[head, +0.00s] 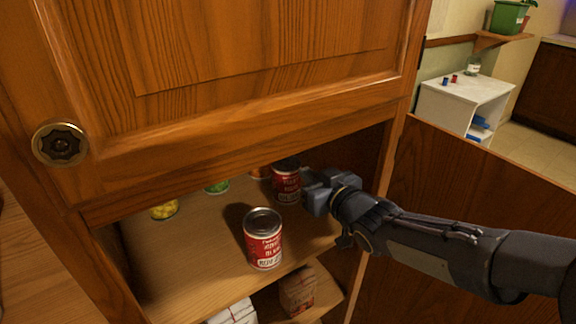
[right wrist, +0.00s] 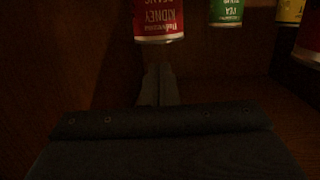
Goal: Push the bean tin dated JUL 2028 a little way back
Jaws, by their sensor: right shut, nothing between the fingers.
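Two red bean tins stand upright on the cupboard shelf. The front tin (head: 263,240) has a white date strip at its base, too small to read. The other red tin (head: 286,182) is farther back on the right, and its date cannot be read either. My right gripper (head: 309,182) is shut and empty, its fingertips just right of the rear tin; I cannot tell if they touch. In the right wrist view, the shut fingers (right wrist: 159,86) point at a red tin lettered KIDNEY (right wrist: 158,20), upside down there. My left gripper is out of view.
A yellow tin (head: 164,210), a green tin (head: 217,186) and an orange-topped tin (head: 260,172) stand deeper on the shelf (head: 185,262). The cabinet front (head: 240,110) hangs low above. An open door (head: 475,215) is at right. Packages (head: 297,290) sit on the lower shelf.

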